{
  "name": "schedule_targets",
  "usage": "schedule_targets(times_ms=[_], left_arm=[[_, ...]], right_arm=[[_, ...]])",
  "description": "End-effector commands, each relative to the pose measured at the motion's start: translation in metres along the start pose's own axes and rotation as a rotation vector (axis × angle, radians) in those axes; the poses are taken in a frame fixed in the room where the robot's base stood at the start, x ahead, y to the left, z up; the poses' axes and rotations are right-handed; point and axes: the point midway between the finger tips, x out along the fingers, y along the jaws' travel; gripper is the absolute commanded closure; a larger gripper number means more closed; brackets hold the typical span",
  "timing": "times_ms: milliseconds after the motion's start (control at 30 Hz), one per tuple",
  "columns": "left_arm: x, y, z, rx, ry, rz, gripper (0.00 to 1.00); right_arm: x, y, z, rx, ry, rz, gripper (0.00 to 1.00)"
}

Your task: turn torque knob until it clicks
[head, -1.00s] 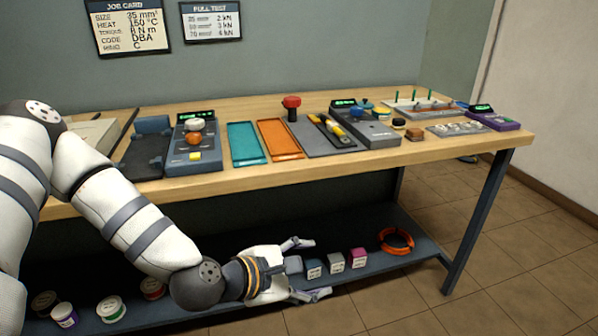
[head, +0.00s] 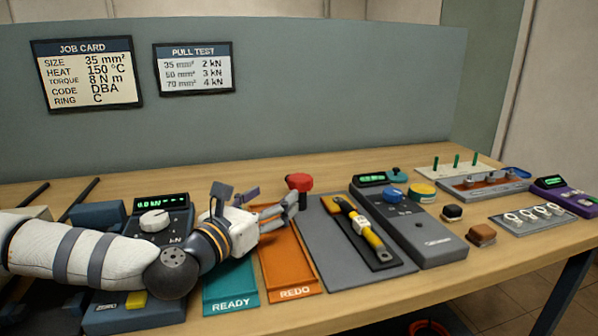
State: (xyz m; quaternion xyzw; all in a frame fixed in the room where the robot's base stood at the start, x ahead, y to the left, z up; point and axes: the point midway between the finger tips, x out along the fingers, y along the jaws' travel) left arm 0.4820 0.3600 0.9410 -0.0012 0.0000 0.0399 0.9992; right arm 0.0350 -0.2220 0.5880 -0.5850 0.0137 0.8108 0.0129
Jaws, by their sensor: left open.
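No knob carries a readable torque label. A blue knob (head: 392,195) sits on the grey unit (head: 438,238) with a green display, right of centre. A red knob (head: 299,182) stands at the back of a grey plate (head: 335,262). A white knob (head: 154,220) is on the left unit, whose display reads 0.0 kN. A yellow and black tool (head: 361,229) lies on a dark mat. My left gripper (head: 292,204) is open and empty above the orange tray, its fingertips just below the red knob in the picture; I cannot tell if they touch it.
A teal READY tray (head: 232,291) and an orange REDO tray (head: 290,271) lie under my left arm. A yellow-topped round part (head: 422,191), black and brown blocks (head: 481,235) and a purple meter (head: 566,196) stand to the right. The front right table surface is clear.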

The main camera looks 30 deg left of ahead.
Motion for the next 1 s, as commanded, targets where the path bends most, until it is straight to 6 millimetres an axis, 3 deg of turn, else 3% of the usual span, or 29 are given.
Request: schedule_targets(times_ms=[433,600,833,867,1000], left_arm=[[0.1,-0.001,-0.003,0.004,0.003,-0.001,0.36],[0.115,-0.001,-0.002,0.002,0.002,0.0,0.36],[0.117,-0.001,-0.001,0.001,0.001,-0.001,0.36],[0.117,-0.001,-0.001,0.001,0.001,-0.001,0.39],[0.117,-0.001,-0.001,0.001,0.001,-0.001,0.71]], right_arm=[[0.022,0.001,0.01,-0.001,-0.055,0.003,0.47],[0.024,0.001,0.011,-0.001,-0.058,0.003,0.47],[0.024,0.001,0.011,-0.001,-0.058,0.003,0.47],[0.024,0.001,0.011,-0.001,-0.058,0.003,0.47],[0.024,0.001,0.011,-0.001,-0.057,0.003,0.47]])
